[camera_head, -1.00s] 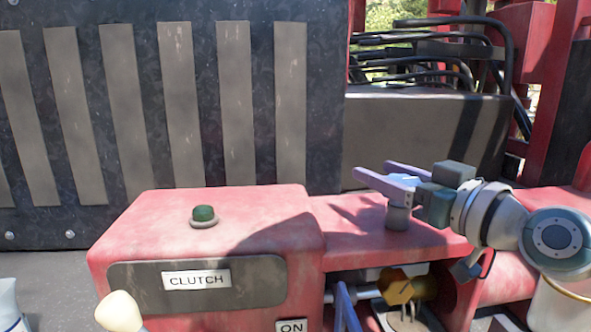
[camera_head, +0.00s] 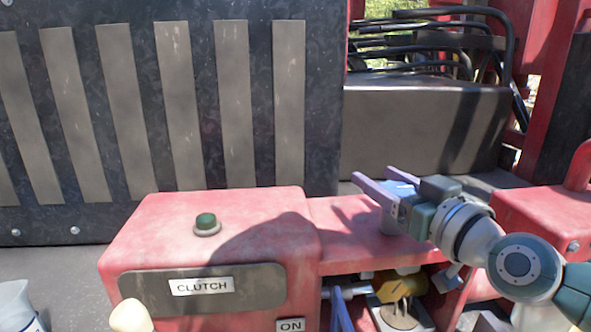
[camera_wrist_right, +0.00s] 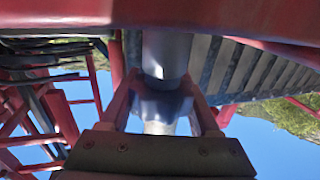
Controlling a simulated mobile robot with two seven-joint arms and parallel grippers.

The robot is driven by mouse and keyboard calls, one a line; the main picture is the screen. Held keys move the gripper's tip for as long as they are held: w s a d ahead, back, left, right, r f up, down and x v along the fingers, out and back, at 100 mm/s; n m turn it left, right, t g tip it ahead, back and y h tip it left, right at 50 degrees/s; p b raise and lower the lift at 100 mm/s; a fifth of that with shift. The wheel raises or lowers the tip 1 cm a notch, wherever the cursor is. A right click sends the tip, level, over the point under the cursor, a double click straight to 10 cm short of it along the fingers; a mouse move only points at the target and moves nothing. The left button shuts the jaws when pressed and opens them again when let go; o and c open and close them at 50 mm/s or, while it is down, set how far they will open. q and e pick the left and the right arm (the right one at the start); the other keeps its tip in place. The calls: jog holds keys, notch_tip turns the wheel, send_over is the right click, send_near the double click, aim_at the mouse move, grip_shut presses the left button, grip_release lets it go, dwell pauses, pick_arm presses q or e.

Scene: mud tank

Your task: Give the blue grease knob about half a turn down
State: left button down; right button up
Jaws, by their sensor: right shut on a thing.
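The blue grease knob (camera_head: 401,188) stands on the red housing at the right in the head view, partly hidden by my right gripper (camera_head: 380,182). The jaws' purple fingers lie one on each side of it, and the gripper is shut on it. In the right wrist view the blue knob (camera_wrist_right: 160,103) sits between the two fingers, with a grey cylinder (camera_wrist_right: 165,55) in line with it. The knob's far side and any mark on it are hidden. My left gripper is not in view.
A red box with a CLUTCH label (camera_head: 202,287) and a green button (camera_head: 206,222) stands left of the gripper. A cream knob (camera_head: 131,316) is at the bottom left. Black hoses (camera_head: 430,45) run behind. A grey panel (camera_head: 420,130) stands behind the knob.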

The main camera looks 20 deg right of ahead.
jog(key=o, duration=1.4)
jog(key=shift+c, duration=0.2)
jog(key=s, duration=1)
jog(key=shift+d, duration=0.1)
